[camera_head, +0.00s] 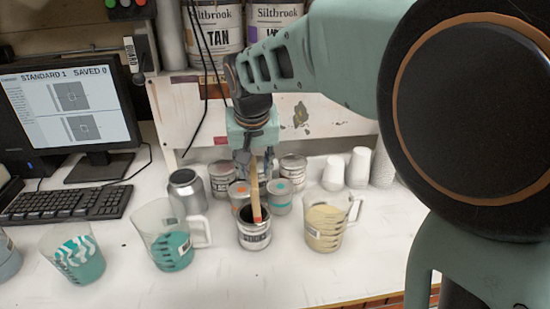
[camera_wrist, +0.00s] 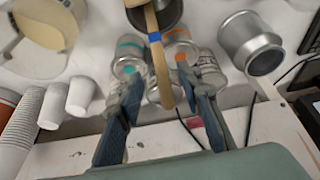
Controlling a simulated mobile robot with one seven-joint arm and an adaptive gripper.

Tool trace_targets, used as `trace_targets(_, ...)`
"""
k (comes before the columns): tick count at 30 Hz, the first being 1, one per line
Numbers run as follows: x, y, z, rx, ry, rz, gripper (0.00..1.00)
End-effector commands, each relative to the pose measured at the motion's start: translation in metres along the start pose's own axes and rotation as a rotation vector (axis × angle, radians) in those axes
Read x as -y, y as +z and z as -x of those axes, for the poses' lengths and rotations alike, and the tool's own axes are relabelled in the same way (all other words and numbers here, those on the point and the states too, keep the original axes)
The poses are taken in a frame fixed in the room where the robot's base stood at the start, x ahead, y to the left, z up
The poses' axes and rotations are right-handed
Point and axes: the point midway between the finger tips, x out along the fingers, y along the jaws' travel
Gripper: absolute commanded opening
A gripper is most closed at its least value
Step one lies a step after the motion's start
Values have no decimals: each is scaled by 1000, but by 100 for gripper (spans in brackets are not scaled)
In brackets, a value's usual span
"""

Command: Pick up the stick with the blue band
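A wooden stick (camera_head: 255,190) stands upright, slightly tilted, in an open metal can (camera_head: 255,240) on the white counter. In the wrist view the stick (camera_wrist: 159,68) shows a blue band (camera_wrist: 154,37) partway along it, and its lower end goes into the can (camera_wrist: 165,14). In the head view the blue band cannot be made out; the stick looks reddish near the can's rim. My gripper (camera_head: 246,163) is behind the stick's upper part. In the wrist view my gripper (camera_wrist: 162,78) is open, the stick's upper end lying between its two fingers in the picture, with gaps on both sides.
Small cans with orange (camera_head: 239,192) and teal (camera_head: 280,194) dots stand behind the open can. A teal-filled pitcher (camera_head: 172,247) is left, a cream-filled pitcher (camera_head: 325,227) right. A silver can (camera_head: 188,188), paper cups (camera_head: 333,172) and a monitor (camera_head: 68,106) are nearby.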

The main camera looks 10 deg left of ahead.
Motion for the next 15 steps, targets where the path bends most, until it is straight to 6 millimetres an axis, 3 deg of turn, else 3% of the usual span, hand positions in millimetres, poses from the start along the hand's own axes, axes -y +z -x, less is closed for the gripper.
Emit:
trace_targets(7, 2, 0, -37, 4, 2, 1, 33)
trace_targets(15, 2, -1, -45, 0, 1, 0, 33)
